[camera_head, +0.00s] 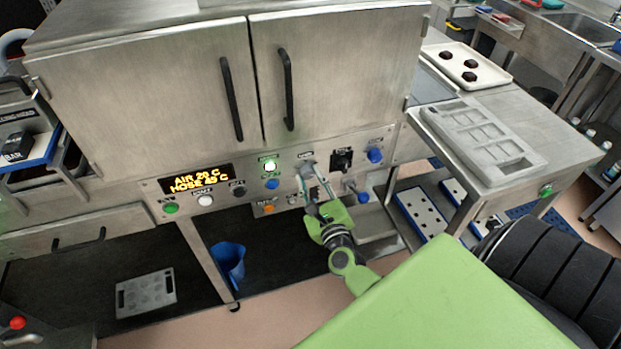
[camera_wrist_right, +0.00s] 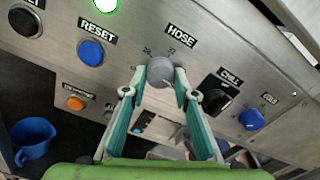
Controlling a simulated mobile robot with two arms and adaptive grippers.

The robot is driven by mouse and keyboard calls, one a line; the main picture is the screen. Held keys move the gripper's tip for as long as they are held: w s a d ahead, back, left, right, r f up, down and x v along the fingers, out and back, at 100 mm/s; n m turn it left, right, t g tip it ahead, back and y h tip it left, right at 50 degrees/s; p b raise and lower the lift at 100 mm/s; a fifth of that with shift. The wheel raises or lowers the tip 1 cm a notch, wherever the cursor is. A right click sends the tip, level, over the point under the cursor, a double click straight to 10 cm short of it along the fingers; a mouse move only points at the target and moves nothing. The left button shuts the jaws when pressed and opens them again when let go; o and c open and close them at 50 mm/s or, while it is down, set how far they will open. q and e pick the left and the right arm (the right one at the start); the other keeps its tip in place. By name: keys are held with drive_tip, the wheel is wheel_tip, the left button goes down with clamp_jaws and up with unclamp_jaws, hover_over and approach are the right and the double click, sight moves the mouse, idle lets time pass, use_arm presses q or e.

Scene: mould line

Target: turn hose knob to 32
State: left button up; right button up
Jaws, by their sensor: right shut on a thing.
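The hose knob (camera_wrist_right: 160,69) is a grey round knob under the label HOSE in the right wrist view. In the head view the knob (camera_head: 308,167) is on the control panel below the cabinet doors. My right gripper (camera_wrist_right: 160,78) is shut on the knob, one finger on each side of it. It also shows in the head view (camera_head: 315,178), reaching up to the panel. The display (camera_head: 197,179) has yellow text that seems to read AIR 20 C and HOSE 45 C. The knob's pointer is hard to make out. My left gripper is not in view.
A blue reset button (camera_wrist_right: 90,52) is left of the knob, with a lit green button (camera_head: 269,165) above it. A blue cup (camera_head: 229,262) stands on the lower shelf.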

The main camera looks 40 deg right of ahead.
drive_tip(key=n+p, duration=0.1)
drive_tip(key=n, duration=0.3)
drive_tip(key=shift+r+n, duration=0.15)
drive_tip(key=shift+n, duration=0.15)
drive_tip(key=n+p, duration=0.1)
drive_tip(key=n, duration=0.3)
drive_tip(key=shift+n, duration=0.3)
drive_tip(key=n+p, duration=0.2)
drive_tip(key=n, duration=0.3)
drive_tip(key=shift+n+p, duration=0.65)
drive_tip(key=shift+n, duration=1.55)
drive_tip(key=o, duration=1.1)
